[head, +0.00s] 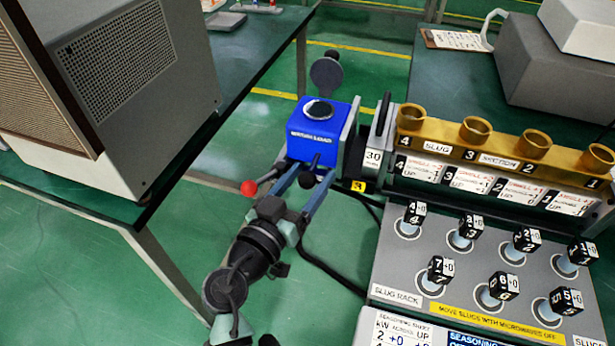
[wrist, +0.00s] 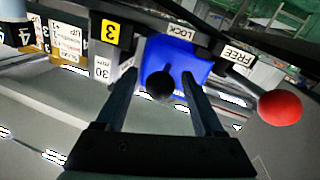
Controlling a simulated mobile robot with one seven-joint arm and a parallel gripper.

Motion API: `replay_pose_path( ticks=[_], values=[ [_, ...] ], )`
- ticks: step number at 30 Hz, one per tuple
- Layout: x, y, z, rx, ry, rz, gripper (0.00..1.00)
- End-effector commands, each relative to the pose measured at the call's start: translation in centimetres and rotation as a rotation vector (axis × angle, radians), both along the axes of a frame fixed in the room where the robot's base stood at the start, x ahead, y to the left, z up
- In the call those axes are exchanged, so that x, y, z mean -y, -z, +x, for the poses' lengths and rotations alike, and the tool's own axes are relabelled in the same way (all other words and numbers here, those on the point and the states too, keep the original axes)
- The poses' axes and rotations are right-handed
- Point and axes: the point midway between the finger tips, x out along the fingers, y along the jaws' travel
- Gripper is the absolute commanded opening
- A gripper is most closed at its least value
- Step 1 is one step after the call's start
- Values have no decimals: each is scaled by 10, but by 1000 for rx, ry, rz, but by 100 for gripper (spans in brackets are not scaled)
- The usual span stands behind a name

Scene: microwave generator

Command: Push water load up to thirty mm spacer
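The blue water load (head: 325,122) has a black round top and a grey flange on its right side. My gripper (head: 311,172) is open at the front of the load. In the wrist view my gripper (wrist: 164,76) has one finger on each side of a black ball knob (wrist: 160,86), in front of the blue load (wrist: 175,58). Whether either finger touches the knob is unclear. The 30 label (wrist: 102,71) also shows there.
A red ball lever (head: 249,188) sticks out left of my fingers, on the FREE label's side (wrist: 237,56) in the wrist view. A brass slug section (head: 490,150) is right of the spacer, above a slug rack (head: 400,296). A large cabinet (head: 110,90) stands left.

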Motion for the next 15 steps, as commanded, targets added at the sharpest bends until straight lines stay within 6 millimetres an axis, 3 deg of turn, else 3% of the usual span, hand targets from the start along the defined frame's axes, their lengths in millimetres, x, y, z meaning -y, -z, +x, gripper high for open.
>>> replay_pose_path(
  ticks=[1, 11, 15],
  values=[
    [0, 0, 0, 0, 0, 0, 60],
    [0, 0, 0, 0, 0, 0, 1],
    [0, 0, 0, 0, 0, 0, 0]
  ],
)
